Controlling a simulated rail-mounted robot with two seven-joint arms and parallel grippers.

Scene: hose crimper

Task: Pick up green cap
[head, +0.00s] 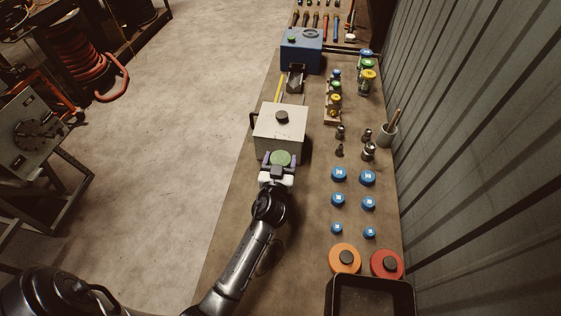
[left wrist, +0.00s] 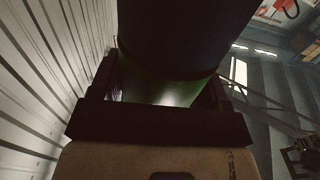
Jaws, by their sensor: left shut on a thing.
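The green cap (head: 281,158) is a round green disc at the front of the pale box with a dark knob (head: 280,126), in the head view. My left gripper (head: 280,163) is shut on the green cap, its fingers on either side of it. In the left wrist view, a green surface (left wrist: 165,92) shows close up between the dark fingers, under a large dark shape. Whether the cap touches the box behind it cannot be told. My right gripper is not in view.
Blue caps (head: 339,174) stand in rows to the right, with an orange disc (head: 345,258), a red disc (head: 388,264) and a dark tray (head: 370,296) nearer. A blue box (head: 301,52) stands farther back. A corrugated wall (head: 470,150) bounds the right side.

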